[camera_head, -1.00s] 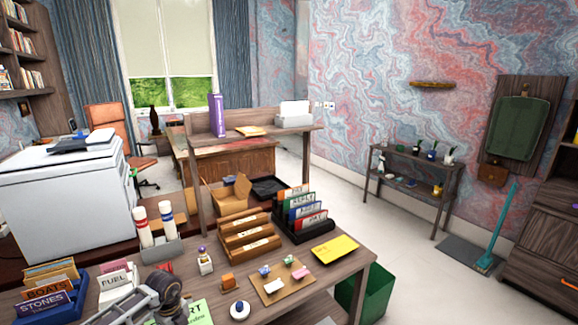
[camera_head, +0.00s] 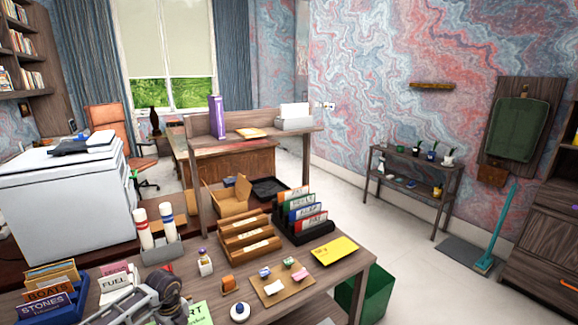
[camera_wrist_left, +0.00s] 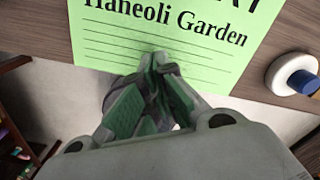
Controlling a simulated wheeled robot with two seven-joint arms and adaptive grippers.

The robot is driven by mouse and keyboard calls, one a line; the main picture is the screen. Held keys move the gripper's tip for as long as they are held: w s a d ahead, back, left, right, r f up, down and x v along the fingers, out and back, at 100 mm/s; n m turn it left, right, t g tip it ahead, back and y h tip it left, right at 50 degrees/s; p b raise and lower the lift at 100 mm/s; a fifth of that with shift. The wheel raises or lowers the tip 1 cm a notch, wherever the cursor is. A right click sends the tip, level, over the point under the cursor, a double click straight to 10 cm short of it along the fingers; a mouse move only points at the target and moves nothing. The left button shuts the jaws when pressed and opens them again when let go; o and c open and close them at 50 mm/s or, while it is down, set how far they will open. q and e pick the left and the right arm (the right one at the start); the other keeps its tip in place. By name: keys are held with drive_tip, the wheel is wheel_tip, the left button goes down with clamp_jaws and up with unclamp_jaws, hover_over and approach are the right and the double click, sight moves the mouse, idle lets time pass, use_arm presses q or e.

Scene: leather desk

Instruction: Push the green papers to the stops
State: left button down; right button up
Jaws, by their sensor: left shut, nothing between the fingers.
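A green paper (camera_head: 200,313) with black print lies on the desk at the bottom edge of the head view, partly hidden by my left arm. In the left wrist view the green paper (camera_wrist_left: 165,45) shows the words "Haneoli Garden" and ruled lines. My left gripper (camera_wrist_left: 156,68) is shut and empty. Its fingertips overlap the paper's near edge in that view; I cannot tell if they touch it. The fingertips do not show in the head view. No stops can be made out. My right gripper is not in view.
A white round object with a blue knob (camera_head: 240,312) sits right of the paper. A cork board with clips (camera_head: 281,287), a brown file rack (camera_head: 246,238) and a yellow card (camera_head: 334,251) lie farther back. A blue file holder (camera_head: 52,305) stands at left.

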use_arm(q)
drive_tip(key=shift+s+d, duration=0.1)
drive_tip(key=shift+s, duration=0.05)
drive_tip(key=shift+s+d+p, duration=0.6)
drive_tip(key=shift+s+p, duration=0.15)
drive_tip(key=shift+s, duration=0.2)
drive_tip(key=shift+s+d+p, duration=0.55)
drive_tip(key=shift+s+p, duration=0.15)
drive_tip(key=shift+s, duration=0.25)
drive_tip(key=shift+f+b, duration=0.95)
drive_tip(key=shift+f, duration=0.4)
idle(1.3)
drive_tip(key=shift+w+a+b, duration=0.4)
drive_tip(key=shift+w, duration=0.25)
drive_tip(key=shift+w+a+b, duration=0.35)
drive_tip(key=shift+w+b, duration=0.05)
drive_tip(key=shift+w, duration=0.2)
idle(1.2)
drive_tip(key=shift+s+d+p, duration=0.3)
drive_tip(key=shift+s+p, duration=0.1)
drive_tip(key=shift+s, duration=0.15)
